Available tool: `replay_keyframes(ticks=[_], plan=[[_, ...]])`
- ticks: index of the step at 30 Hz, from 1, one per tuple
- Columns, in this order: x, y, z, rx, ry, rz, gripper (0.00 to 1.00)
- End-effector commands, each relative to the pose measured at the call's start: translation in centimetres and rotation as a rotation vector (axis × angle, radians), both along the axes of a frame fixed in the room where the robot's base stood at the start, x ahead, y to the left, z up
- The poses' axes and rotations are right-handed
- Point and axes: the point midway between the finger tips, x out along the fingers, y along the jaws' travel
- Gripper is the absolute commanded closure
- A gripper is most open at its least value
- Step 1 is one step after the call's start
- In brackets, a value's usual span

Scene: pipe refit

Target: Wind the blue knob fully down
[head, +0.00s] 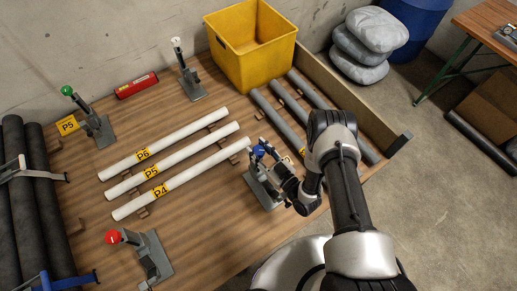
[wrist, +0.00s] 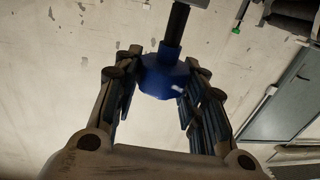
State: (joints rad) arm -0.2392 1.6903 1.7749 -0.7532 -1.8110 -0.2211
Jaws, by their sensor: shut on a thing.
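The blue knob (head: 259,151) tops a grey clamp stand (head: 262,190) near the right ends of the white pipes. In the wrist view the blue knob (wrist: 163,78) sits between the two fingers, on a dark threaded rod that runs to a grey block at the top edge. My gripper (head: 268,160) reaches it from the right and is shut on it; the wrist view shows my gripper (wrist: 160,95) with a finger at each side. The fingers and wrist partly hide the stand in the head view.
Similar clamps carry a red knob (head: 113,237), a green knob (head: 66,90) and a white knob (head: 176,42). White pipes (head: 165,143) lie left of my gripper, grey pipes (head: 278,117) behind it. A yellow bin (head: 275,65) stands at the back. Dark pipes (head: 47,185) lie far left.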

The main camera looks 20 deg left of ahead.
Motion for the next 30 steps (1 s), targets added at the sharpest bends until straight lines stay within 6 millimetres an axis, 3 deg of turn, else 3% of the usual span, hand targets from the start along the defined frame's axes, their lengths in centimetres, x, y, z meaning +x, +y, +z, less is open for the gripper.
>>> replay_keyframes(ticks=[30], plan=[[0.16,0.14,-0.82,-0.007,-0.004,0.97,0.86]])
